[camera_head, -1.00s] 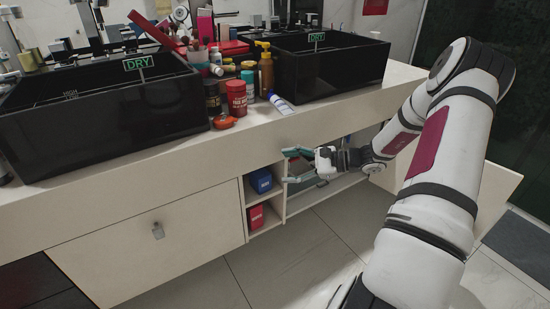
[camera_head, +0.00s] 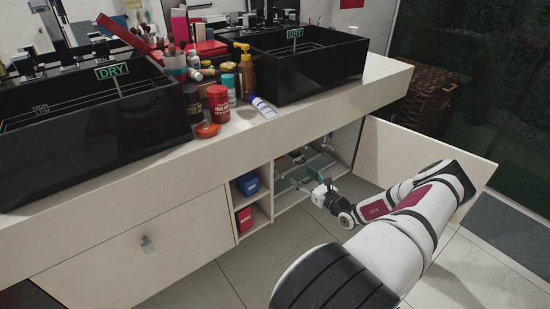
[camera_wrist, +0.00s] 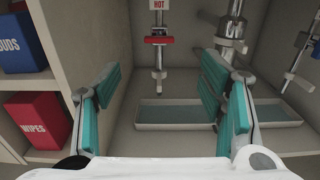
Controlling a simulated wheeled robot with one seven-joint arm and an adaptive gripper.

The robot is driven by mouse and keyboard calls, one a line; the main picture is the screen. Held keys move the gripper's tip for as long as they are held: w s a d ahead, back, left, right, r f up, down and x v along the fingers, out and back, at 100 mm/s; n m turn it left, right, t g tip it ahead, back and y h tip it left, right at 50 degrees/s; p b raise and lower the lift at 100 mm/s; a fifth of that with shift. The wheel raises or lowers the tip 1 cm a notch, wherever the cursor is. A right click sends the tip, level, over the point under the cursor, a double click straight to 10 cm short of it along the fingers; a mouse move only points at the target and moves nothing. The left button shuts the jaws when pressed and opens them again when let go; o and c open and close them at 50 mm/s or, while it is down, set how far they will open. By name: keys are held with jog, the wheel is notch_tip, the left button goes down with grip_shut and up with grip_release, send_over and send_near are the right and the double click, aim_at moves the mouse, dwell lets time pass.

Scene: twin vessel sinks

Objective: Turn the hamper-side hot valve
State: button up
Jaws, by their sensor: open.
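The hot valve (camera_wrist: 158,40), with a red bar handle lying crosswise on a thin vertical pipe, shows in the wrist view under a HOT label (camera_wrist: 159,5). It is on the back wall of the open cabinet below the sink nearer the wicker hamper (camera_head: 427,92). My gripper (camera_wrist: 160,88) is open and empty. Its teal-padded fingers stand left and right of the pipe line in the picture, with the handle beyond and above them, apparently untouched. In the head view my gripper (camera_head: 303,173) is at the cabinet opening, and the valve cannot be made out.
A thicker metal drain pipe (camera_wrist: 233,35) stands right of the valve, and another valve (camera_wrist: 298,65) is at far right. A shallow tray (camera_wrist: 180,114) lies below. Shelves with a blue box (camera_wrist: 28,42) and red box (camera_wrist: 38,118) border the left. A cabinet door (camera_head: 430,160) hangs open.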

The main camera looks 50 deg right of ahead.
aim_at(280, 159)
jog(key=b+x, duration=0.3)
jog(key=x, duration=0.9)
jog(key=shift+w+b, duration=0.15)
jog(key=shift+b, duration=0.25)
jog(key=shift+w+d, duration=0.1)
jog(key=shift+w, duration=0.65)
jog(key=c, duration=1.2)
